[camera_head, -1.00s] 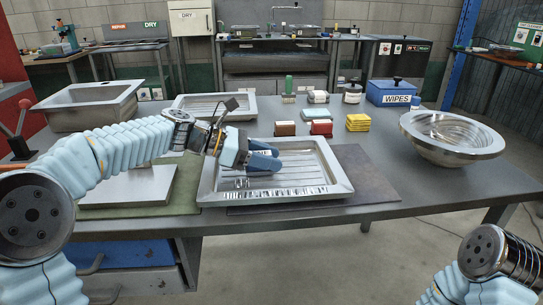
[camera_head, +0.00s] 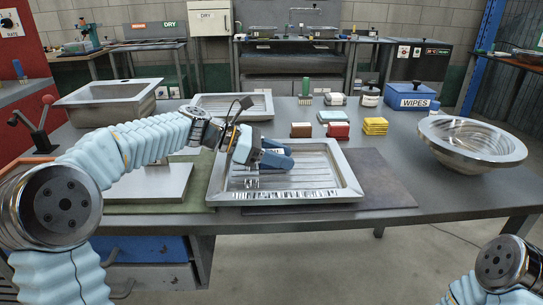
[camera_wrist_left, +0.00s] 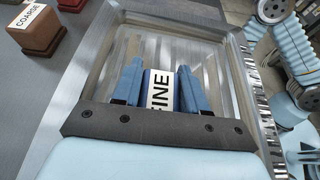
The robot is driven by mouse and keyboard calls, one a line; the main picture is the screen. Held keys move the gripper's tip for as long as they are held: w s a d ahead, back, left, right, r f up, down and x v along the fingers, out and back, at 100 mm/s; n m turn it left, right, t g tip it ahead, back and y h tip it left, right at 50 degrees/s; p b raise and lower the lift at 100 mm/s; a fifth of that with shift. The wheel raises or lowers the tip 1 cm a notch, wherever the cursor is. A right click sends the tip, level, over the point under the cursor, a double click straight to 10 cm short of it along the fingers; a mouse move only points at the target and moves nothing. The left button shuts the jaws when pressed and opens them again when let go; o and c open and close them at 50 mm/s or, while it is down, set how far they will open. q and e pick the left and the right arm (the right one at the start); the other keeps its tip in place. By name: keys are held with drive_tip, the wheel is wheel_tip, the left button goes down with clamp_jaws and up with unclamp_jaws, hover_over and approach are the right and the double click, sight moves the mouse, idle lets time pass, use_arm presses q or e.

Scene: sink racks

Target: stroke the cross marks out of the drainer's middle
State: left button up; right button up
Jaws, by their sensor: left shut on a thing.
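The drainer (camera_head: 352,180) is a shallow, ribbed steel tray on the near middle of the bench. Short streaky dark and bright marks show along its front and at its front left; I cannot tell marks from reflections. My left gripper (camera_head: 279,160) is over the drainer's back left part, with blue fingers pointing right. In the left wrist view its fingers (camera_wrist_left: 160,85) are shut on a block with a white label reading FINE (camera_wrist_left: 159,90). The block's underside is hidden, so I cannot tell whether it touches the ribs.
A brown block (camera_head: 301,130), labelled COARSE in the left wrist view (camera_wrist_left: 36,30), and a red block (camera_head: 335,131) stand behind the drainer, near yellow sponges (camera_head: 375,126). A steel bowl (camera_head: 470,145) is at right. A dark mat (camera_head: 390,185) lies bare beside the drainer.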

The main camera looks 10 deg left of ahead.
use_arm(q)
drive_tip(key=shift+w+d, duration=0.25)
drive_tip(key=shift+d, duration=0.7)
drive_tip(key=shift+f, duration=0.15)
drive_tip(key=shift+s+a+f, duration=0.1)
drive_tip(key=shift+s+a, duration=0.1)
drive_tip(key=shift+a, duration=0.45)
drive_tip(key=shift+s+a+f, duration=0.1)
drive_tip(key=shift+s+a, duration=0.05)
drive_tip(key=shift+a, duration=0.45)
drive_tip(key=shift+s+a+f, duration=0.1)
drive_tip(key=shift+s+a, duration=0.1)
drive_tip(key=shift+a, duration=0.45)
drive_tip(key=shift+s+a, duration=0.1)
drive_tip(key=shift+a, duration=0.15)
drive_tip(key=shift+f, duration=0.1)
drive_tip(key=shift+r, duration=3.25)
